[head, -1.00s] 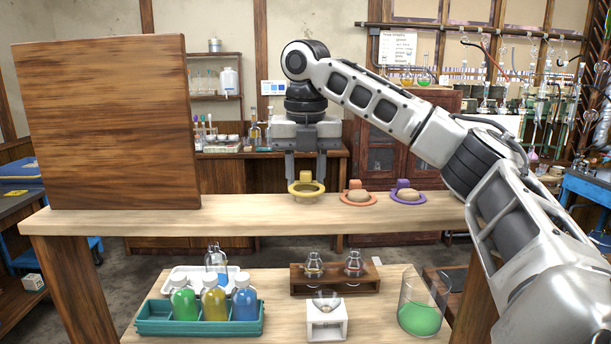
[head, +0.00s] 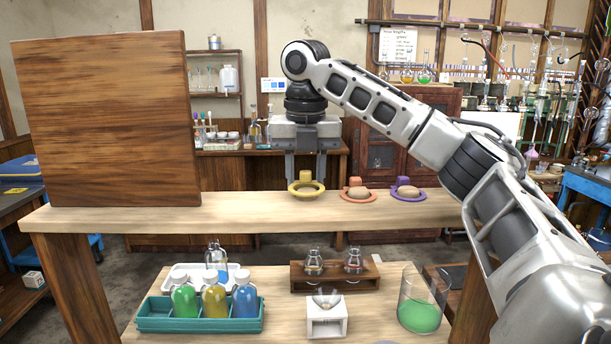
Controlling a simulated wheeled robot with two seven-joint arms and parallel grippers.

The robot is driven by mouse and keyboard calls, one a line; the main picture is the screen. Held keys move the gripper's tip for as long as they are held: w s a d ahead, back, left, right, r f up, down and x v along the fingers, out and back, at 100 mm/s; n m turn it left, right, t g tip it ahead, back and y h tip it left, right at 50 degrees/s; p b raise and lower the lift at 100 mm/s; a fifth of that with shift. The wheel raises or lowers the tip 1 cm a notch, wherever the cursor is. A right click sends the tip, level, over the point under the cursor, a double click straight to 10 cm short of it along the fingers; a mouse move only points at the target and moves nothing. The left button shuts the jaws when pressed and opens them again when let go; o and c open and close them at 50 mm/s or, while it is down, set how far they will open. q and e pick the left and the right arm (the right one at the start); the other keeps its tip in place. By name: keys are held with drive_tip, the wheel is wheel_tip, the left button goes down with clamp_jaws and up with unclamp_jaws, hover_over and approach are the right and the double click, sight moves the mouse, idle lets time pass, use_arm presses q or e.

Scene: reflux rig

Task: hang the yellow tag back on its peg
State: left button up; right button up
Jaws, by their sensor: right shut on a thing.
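The yellow tag (head: 306,194), a ring with a small block on its back edge, is at the upper shelf, left of the other two. My right gripper (head: 306,172) points down with its fingers shut on the tag's block. I cannot tell whether the tag still touches the shelf. No peg can be made out in this view. A large brown wooden board (head: 105,120) stands upright on the left of the shelf and hides what is behind it. My left gripper is not in view.
Below stand a teal bottle rack (head: 200,325), a flask stand (head: 335,287) and a green beaker (head: 420,316).

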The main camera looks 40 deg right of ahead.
drive_tip(key=shift+f, duration=0.55)
drive_tip(key=o, duration=0.8)
drive_tip(key=shift+r, duration=0.1)
drive_tip(key=r, duration=1)
drive_tip(key=s+a+r, duration=0.1)
drive_tip(key=r, duration=0.4)
drive_tip(key=shift+r, duration=0.35)
drive_tip(key=shift+d, duration=0.1)
